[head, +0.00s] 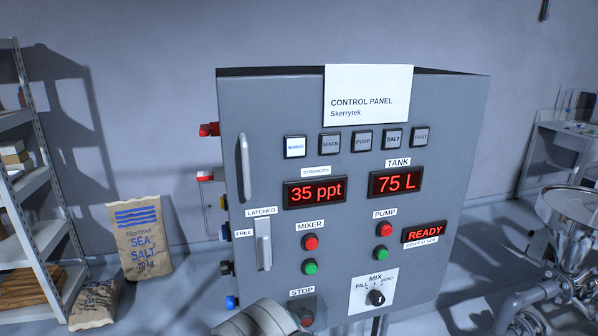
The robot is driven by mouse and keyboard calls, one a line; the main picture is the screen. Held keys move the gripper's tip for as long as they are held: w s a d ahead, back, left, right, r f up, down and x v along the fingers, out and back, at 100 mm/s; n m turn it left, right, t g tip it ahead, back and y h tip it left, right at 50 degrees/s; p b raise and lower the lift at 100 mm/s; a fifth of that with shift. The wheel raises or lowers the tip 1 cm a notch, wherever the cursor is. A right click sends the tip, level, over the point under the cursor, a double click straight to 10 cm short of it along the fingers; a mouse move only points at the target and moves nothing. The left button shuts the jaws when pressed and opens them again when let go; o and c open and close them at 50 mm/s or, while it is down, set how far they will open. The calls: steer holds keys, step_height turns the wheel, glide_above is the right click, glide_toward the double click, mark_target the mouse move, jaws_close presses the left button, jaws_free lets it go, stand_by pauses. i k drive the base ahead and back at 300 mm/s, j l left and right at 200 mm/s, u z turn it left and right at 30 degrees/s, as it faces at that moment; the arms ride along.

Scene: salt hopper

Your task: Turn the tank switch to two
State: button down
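The grey control panel (345,222) stands in the middle of the head view. No switch marked as a tank switch with a position two can be made out. A red display reading 75 L (395,182) sits under a TANK label (398,162). Low on the front is a black rotary knob (376,297) on a white plate marked FILL, MIX and SEND; its exact setting is hard to tell. Several coloured fittings line the panel's left side, seen edge-on. My gripper is not in view; a pale rounded part, probably of my arm, shows at the bottom edge.
A latch handle (263,245) and a long door handle (245,166) stick out from the panel front. Salt bags (140,238) and shelves (35,190) stand left; metal pipework (560,255) stands right.

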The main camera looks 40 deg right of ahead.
mark_target(230, 301)
steer(key=i, duration=1.6)
steer(key=i+z, duration=0.15)
steer(key=i, duration=0.3)
steer(key=i+j+z, duration=0.1)
steer(key=i, duration=0.35)
steer(key=i+j+z, duration=0.15)
steer(key=i, duration=0.3)
steer(key=z, duration=4.95)
steer(key=k+l+u, duration=0.15)
steer(key=k, duration=0.15)
